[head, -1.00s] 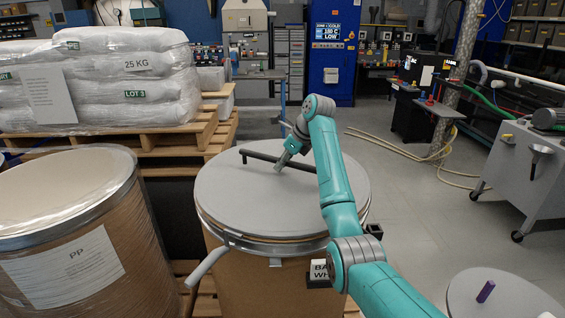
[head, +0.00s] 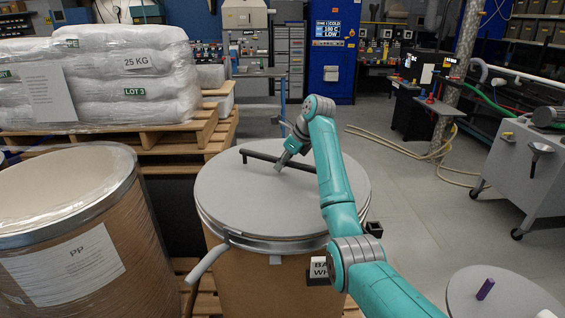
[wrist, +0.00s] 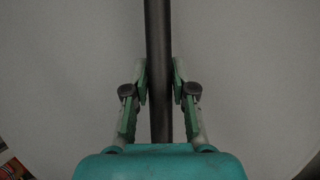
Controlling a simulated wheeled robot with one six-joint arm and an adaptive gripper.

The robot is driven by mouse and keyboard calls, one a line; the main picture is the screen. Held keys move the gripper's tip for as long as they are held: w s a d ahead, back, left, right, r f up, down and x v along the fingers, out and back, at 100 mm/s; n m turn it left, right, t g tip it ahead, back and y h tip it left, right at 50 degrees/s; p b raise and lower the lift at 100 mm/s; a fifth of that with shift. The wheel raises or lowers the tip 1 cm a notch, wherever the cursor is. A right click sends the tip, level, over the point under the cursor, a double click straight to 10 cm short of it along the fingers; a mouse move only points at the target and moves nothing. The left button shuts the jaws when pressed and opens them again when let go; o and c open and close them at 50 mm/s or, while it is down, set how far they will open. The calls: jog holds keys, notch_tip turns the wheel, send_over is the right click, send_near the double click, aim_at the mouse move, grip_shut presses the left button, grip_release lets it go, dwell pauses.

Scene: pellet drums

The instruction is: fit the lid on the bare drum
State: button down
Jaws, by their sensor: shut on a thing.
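The grey round lid (head: 235,200) lies flat on top of the brown drum (head: 245,285) in the middle of the head view. Its edge meets the drum's metal rim at the front, with no clear gap; the far edge is too small to judge. A dark bar handle (head: 258,156) runs across the lid. My gripper (head: 280,166) is at this bar, near its middle. In the wrist view my gripper (wrist: 160,85) has one finger on each side of the bar (wrist: 158,45) and is shut on it. A pale lever (head: 207,263) sticks out from the rim at front left.
A film-wrapped PP drum (head: 70,235) stands close on the left. Wrapped sacks (head: 100,80) sit on wooden pallets (head: 185,140) behind it. A round grey top (head: 510,300) with a purple peg (head: 485,289) is at lower right. Floor is open on the right, with hoses across it.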

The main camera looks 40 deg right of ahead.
jog(key=shift+r, duration=0.15)
jog(key=c, duration=1.1)
grip_release()
jog(key=o, duration=0.7)
jog(key=shift+f, duration=0.2)
jog(key=shift+r, duration=3.55)
